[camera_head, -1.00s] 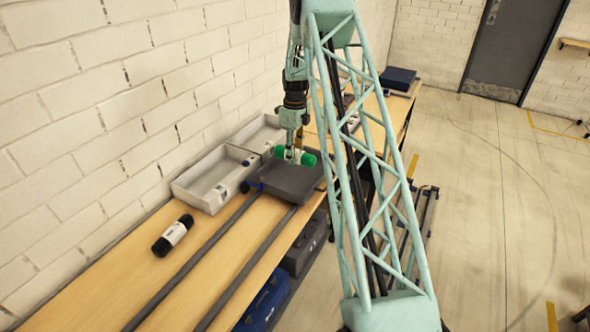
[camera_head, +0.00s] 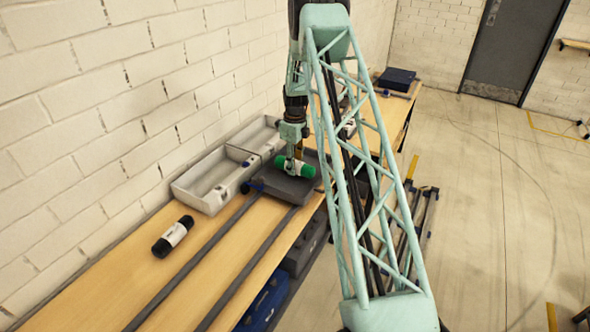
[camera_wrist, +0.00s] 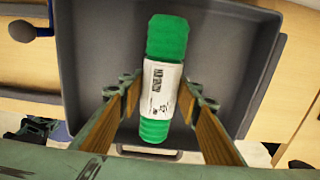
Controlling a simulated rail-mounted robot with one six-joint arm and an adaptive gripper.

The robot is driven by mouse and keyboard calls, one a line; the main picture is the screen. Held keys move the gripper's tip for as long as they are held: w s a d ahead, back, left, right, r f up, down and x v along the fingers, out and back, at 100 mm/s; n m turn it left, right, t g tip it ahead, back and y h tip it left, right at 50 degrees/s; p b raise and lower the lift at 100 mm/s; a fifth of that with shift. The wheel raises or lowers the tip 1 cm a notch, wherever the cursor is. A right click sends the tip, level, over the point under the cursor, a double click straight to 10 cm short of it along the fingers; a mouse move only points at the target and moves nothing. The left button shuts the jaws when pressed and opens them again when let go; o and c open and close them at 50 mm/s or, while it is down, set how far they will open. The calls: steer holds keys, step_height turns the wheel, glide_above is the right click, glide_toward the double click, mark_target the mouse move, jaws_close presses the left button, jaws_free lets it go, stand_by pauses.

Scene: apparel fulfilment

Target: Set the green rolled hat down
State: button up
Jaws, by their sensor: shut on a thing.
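The green rolled hat (camera_wrist: 167,38) has a white printed label band around its middle. My gripper (camera_wrist: 161,92) is shut on it, with the wooden-looking fingers on either side of the label in the wrist view. In the head view the green rolled hat (camera_head: 302,169) is in my gripper (camera_head: 292,167) over the dark grey tray (camera_head: 276,186). The wrist view shows the tray (camera_wrist: 88,75) below and around the hat, with its floor bare. I cannot tell whether the hat touches the tray floor.
Two pale grey bins (camera_head: 213,181) stand beside the tray along the wall. A black roll with a white label (camera_head: 172,236) lies on the wooden bench. Two dark rails (camera_head: 205,256) run along the bench to the tray. A dark blue box (camera_head: 397,77) sits at the far end.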

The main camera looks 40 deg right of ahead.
steer(key=shift+f, duration=0.75)
steer(key=shift+f, duration=0.15)
steer(key=o, duration=0.9)
steer(key=shift+r, duration=6.15)
